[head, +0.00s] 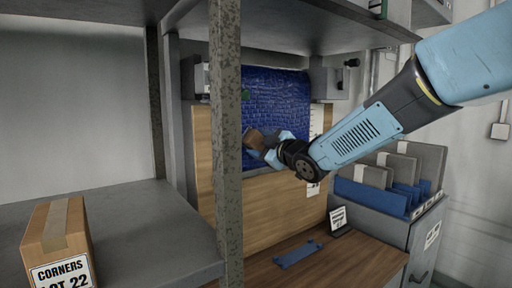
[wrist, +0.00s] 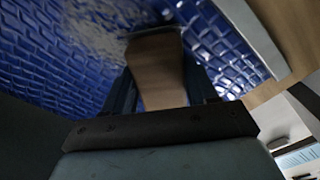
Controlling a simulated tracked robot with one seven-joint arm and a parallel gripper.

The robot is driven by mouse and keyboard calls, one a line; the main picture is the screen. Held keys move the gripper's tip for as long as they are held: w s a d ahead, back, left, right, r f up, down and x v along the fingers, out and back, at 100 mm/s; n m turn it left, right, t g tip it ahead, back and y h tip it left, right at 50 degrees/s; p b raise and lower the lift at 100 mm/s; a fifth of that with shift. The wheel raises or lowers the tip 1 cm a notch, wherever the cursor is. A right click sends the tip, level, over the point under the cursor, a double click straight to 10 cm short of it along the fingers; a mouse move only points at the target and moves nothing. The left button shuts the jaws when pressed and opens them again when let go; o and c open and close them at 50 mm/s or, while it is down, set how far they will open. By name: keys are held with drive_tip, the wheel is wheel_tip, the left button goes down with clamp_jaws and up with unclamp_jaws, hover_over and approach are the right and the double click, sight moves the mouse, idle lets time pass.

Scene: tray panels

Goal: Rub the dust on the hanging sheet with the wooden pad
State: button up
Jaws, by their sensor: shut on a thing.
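The hanging sheet (head: 278,103) is blue with a raised tile-like pattern and hangs at the back of the bay, in front of a wooden board. In the wrist view the sheet (wrist: 55,70) fills the upper part, with a pale grey patch of dust (wrist: 100,30) at upper left. My gripper (head: 266,147) is shut on the wooden pad (head: 255,139), close to the sheet's lower part. The pad (wrist: 157,75) stands between the fingers in the wrist view, its far end near the dust. I cannot tell whether it touches the sheet.
A speckled post (head: 228,150) stands just left of the pad. A cardboard box (head: 58,245) sits on the left shelf. A blue bracket-like piece (head: 298,253) lies on the wooden bench (head: 345,265). A grey cabinet (head: 415,245) with upright folders is at right.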

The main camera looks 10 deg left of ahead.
drive_tip(key=shift+w+d, duration=0.45)
drive_tip(key=shift+w, duration=0.05)
drive_tip(key=shift+d, duration=0.1)
